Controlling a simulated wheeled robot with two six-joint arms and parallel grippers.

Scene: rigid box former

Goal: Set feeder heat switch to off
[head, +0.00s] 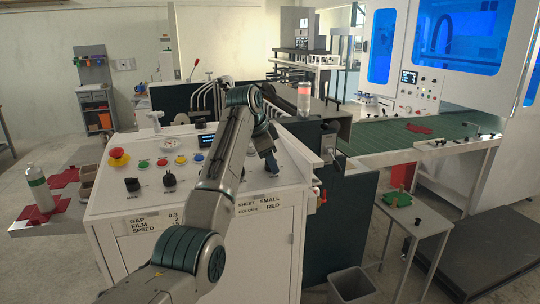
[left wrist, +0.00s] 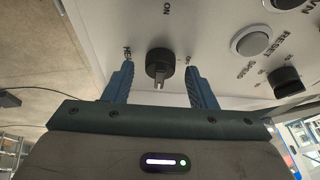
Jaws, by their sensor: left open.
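In the left wrist view a black rotary knob (left wrist: 158,62) sits on the pale panel, with ON printed above it and smaller labels to its left and right that are hard to read. Its handle bar points down in the picture, towards my gripper. My left gripper (left wrist: 160,70) is open, with one blue-grey finger on each side of the knob and a gap on both sides. In the head view my left gripper (head: 269,160) is over the right part of the white console top (head: 120,205); I cannot make out the knob there. My right gripper is not in view.
A second black knob (left wrist: 286,80) and a grey RESET button (left wrist: 251,41) are close by on the right. The console also has a red emergency button (head: 119,157), coloured buttons and two black knobs (head: 132,184). A cylindrical signal light (head: 304,101) stands behind the gripper.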

